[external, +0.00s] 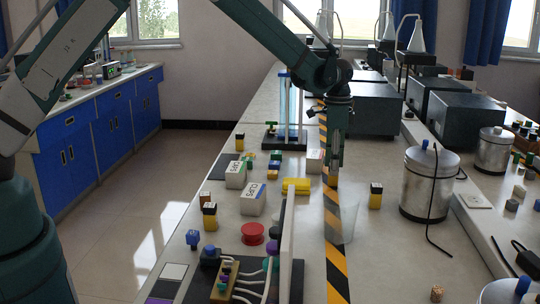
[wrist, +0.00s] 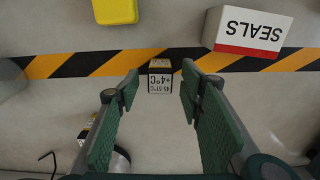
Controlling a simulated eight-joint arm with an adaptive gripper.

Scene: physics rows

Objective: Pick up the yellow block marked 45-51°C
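In the wrist view a small block (wrist: 160,78) with a yellow upper part and a white label reading 45-51°C and +4°C stands at the edge of the striped tape. It lies ahead, between the fingers' lines, untouched. My gripper (wrist: 156,88) is open, one finger on each side of the view, with nothing held. In the external view my gripper (external: 334,182) points down over the tape, and I cannot make the block out clearly behind it.
Another yellow-black block (external: 376,196) stands right of the tape, near a metal pot (external: 425,185) with a cable. A clear beaker (external: 347,215) stands close in front of my gripper.

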